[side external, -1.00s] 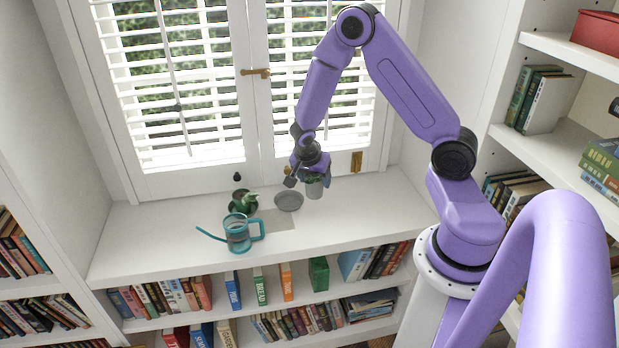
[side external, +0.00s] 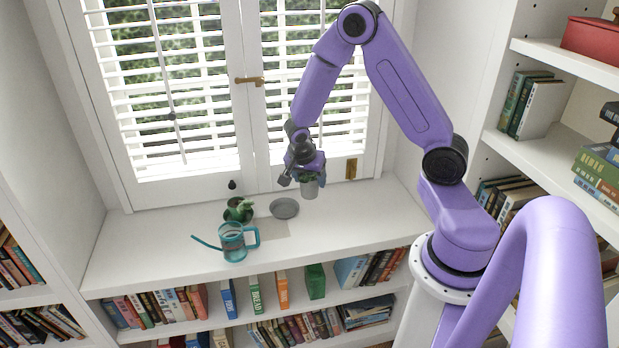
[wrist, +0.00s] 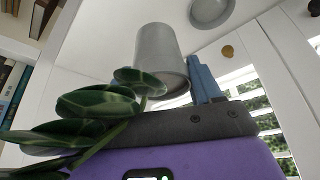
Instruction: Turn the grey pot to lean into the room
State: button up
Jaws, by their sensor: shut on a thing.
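The grey pot (side external: 310,190) is in my gripper (side external: 308,179) at the right part of the white sill. It looks lifted a little above the sill, to the right of the grey saucer (side external: 285,208). In the wrist view the pot (wrist: 160,52) shows its grey wall, with a blue fingertip (wrist: 203,82) beside it. The plant's dark green leaves (wrist: 98,102) spread to the lower left in the wrist view. The saucer (wrist: 212,10) is empty.
A teal watering can (side external: 233,243) stands near the sill's front edge, its spout to the left. A green plant in a green pot (side external: 239,211) stands behind it. Shuttered windows (side external: 175,90) rise close behind. The sill's left end is clear.

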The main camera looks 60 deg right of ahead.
jog(key=w+d+f+n, duration=0.1)
jog(key=w+f, duration=0.3)
jog(key=w+d+f+n, duration=0.1)
jog(key=w+d+f, duration=0.1)
jog(key=w+f, duration=0.2)
jog(key=w+d+f+n+t, duration=0.1)
jog(key=w+d+f, duration=0.1)
jog(key=w+f, duration=0.2)
jog(key=shift+w+d+f+y, duration=0.15)
jog(key=shift+w+y, duration=0.15)
jog(key=shift+w, duration=0.3)
jog(key=shift+f, duration=1.5)
jog(key=o, duration=1.5)
